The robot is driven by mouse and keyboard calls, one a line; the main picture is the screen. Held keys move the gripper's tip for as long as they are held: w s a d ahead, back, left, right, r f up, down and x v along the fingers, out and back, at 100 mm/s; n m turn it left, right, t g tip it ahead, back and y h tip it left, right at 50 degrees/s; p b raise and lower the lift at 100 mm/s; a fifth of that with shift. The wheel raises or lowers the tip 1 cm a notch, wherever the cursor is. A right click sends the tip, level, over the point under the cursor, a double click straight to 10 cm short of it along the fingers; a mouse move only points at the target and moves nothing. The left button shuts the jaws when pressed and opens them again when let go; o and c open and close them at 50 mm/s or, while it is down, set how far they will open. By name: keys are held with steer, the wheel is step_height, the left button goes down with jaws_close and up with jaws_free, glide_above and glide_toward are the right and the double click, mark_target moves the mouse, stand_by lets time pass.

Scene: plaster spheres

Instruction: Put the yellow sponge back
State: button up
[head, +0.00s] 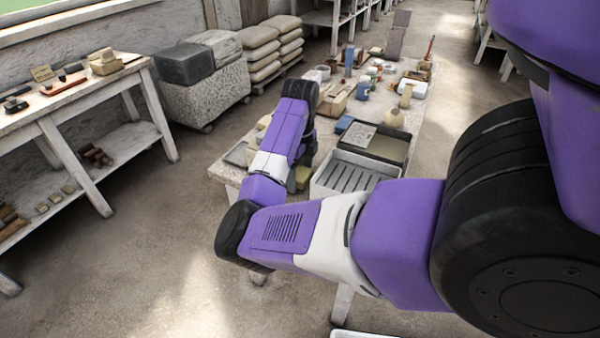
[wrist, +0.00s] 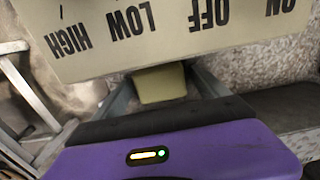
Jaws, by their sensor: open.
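My gripper (wrist: 161,84) is open, with one grey finger on each side of a yellowish block (wrist: 161,85) in the wrist view. The block looks like the yellow sponge, but its far part is hidden behind a cream panel. I cannot tell whether the fingers touch it. In the head view a dull yellow piece (head: 302,177) shows beside the dark end of my arm, over the near left part of the worktable (head: 222,171). My own arm hides most of the gripper there.
The cream panel (wrist: 160,35), lettered HIGH, LOW, OFF and ON upside down, is close in the wrist view. A grey ribbed tray (head: 345,178) and a dark tray (head: 385,147) lie right of my gripper. Several tools and jars crowd the table's far part. Open floor lies left.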

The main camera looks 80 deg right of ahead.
mark_target(300, 172)
steer(key=shift+r, duration=0.1)
step_height(300, 172, up, 12)
steer(key=p, duration=0.1)
steer(key=shift+p, duration=0.4)
steer(key=shift+d, duration=0.1)
stand_by(0.4)
